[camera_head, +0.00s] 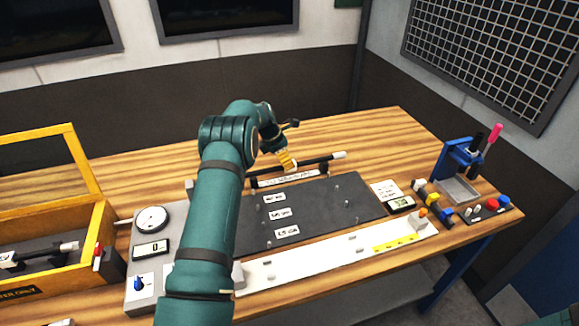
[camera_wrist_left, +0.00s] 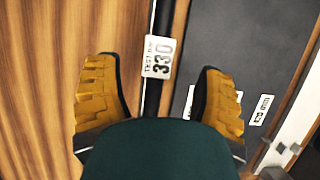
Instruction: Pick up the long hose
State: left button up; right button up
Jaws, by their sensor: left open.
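A long black hose (camera_head: 318,160) with a pale end lies along the back of the dark mat, raised on a low rest. My left gripper (camera_head: 287,160) is over its left part, and its arm hides the hose's left end. In the left wrist view, the yellow fingers of the left gripper (camera_wrist_left: 160,100) are wide apart. Whether the label is on the hose or the rest is unclear. My right gripper is out of view.
The dark mat (camera_head: 335,205) has labels and small pegs. A white rail (camera_head: 310,262) lies in front. A grey dial unit (camera_head: 145,260) and yellow crate (camera_head: 85,250) are at left. A blue fixture (camera_head: 455,160) and coloured parts stand at right. The wooden table behind the hose is clear.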

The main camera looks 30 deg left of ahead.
pick_arm(q)
jog(key=x, duration=0.4)
jog(key=shift+w, duration=0.15)
jog(key=shift+c, duration=0.2)
jog(key=c, duration=1.1)
